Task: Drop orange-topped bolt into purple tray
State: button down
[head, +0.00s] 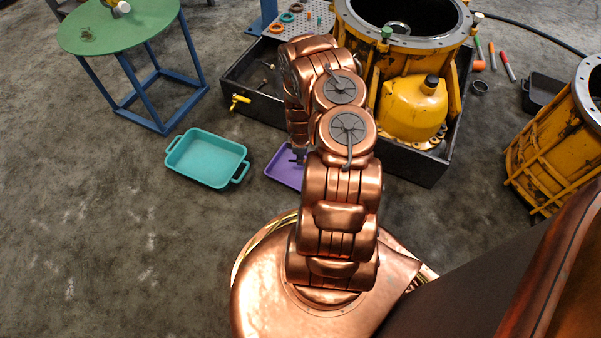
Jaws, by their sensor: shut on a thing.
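The purple tray (283,176) lies on the floor in front of the black bin, left of my arm. My arm covers its right part. A small dark part of my gripper (297,158) shows at the arm's left edge, over the tray's far right side in the picture. The arm hides most of the gripper. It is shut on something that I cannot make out. I cannot pick out the orange-topped bolt anywhere; what is in the jaws is hidden.
A teal tray (207,158) lies left of the purple one. A black bin (417,166) holds a yellow transmission housing (413,108). A green round table (118,25) stands at the back left. Another yellow housing (545,160) stands right. The floor at left is clear.

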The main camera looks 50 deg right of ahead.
jog(key=shift+f, duration=0.35)
jog(key=c, duration=1.2)
grip_release()
jog(key=shift+o, duration=0.2)
notch_tip(320, 180, up, 12)
